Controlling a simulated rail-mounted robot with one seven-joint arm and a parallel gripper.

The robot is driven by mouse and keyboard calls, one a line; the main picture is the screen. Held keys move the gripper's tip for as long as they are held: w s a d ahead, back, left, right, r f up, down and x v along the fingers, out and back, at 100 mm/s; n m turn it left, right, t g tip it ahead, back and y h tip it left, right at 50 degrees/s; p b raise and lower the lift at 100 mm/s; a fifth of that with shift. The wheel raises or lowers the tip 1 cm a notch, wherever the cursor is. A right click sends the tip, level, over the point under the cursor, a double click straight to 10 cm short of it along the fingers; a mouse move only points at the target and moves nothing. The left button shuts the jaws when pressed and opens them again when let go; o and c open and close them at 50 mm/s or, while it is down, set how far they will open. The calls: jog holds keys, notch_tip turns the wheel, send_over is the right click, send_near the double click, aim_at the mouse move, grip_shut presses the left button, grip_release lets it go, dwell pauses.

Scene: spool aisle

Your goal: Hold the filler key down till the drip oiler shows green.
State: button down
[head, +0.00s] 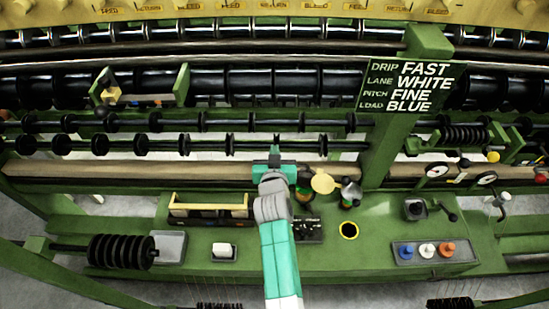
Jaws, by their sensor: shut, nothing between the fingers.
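My arm reaches up from the bottom middle, and my gripper (274,152) is at the long brown beam, shut and empty. Just right of my wrist, a pale yellow disc (322,183) stands between two small dark fittings. The right fitting (350,192) has a grey top and a greenish lower part; the left one (304,188) is partly behind my arm. One of these may be the drip oiler, but I cannot tell which, nor make out a green indicator. A dark panel (308,229) with small controls lies below them, partly hidden by my arm. I cannot identify the filler key.
A sign (411,87) reads drip fast, lane white, pitch fine, load blue. A yellow-edged box (208,198) is left. Black rollers run behind.

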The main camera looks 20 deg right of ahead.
notch_tip(320, 180, down, 2)
jog(key=shift+s+a+f, duration=0.1)
jog(key=shift+f, duration=0.1)
notch_tip(320, 180, down, 2)
jog(key=b, duration=0.2)
jog(key=shift+b, duration=0.3)
jog(key=shift+f, duration=0.1)
dwell(5.8)
jog(key=s+a+r+p, duration=0.3)
jog(key=s+r, duration=0.4)
jog(key=s, duration=0.2)
jog(key=shift+a, duration=0.25)
